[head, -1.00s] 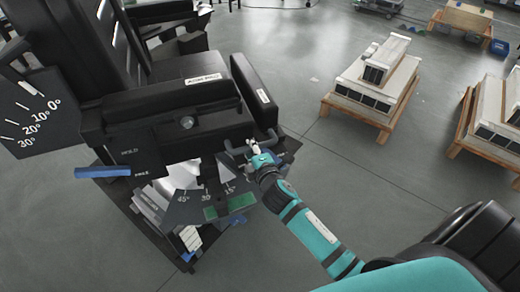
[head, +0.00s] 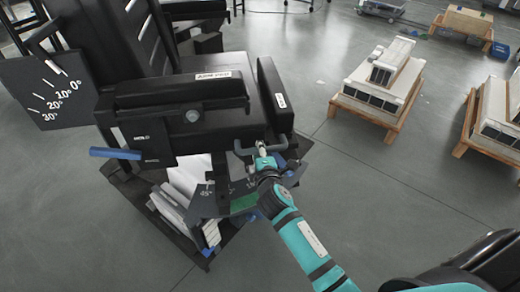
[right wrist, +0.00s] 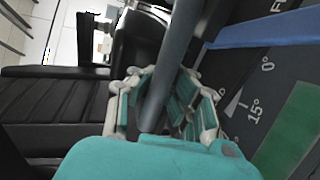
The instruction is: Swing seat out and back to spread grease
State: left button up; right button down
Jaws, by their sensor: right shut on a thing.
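The black seat (head: 225,125) sits with its backrest up at the upper left in the head view. A bar handle (head: 243,149) sticks out under its near right edge. My right gripper (head: 262,160) is at this handle. In the right wrist view my right gripper (right wrist: 165,98) is closed around the grey bar (right wrist: 178,50), with fingers on both sides of it. The dark angle plate (head: 205,200) with white marks and a green patch lies below the handle. The swivel joint is hidden under the seat. My left gripper is out of view.
A blue lever (head: 115,153) sticks out at the seat's left side. A tilt scale plate (head: 50,98) stands at the left. Wooden pallets (head: 372,110) with stacked blocks stand at the right. The grey floor between seat and pallets is clear.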

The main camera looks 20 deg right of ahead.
jog(key=shift+s+f, duration=0.15)
jog(key=shift+f, duration=0.25)
jog(key=c, duration=1.2)
grip_release()
jog(key=shift+s+r, duration=0.2)
jog(key=shift+r, duration=0.1)
jog(key=shift+w, duration=0.1)
jog(key=v, duration=1.2)
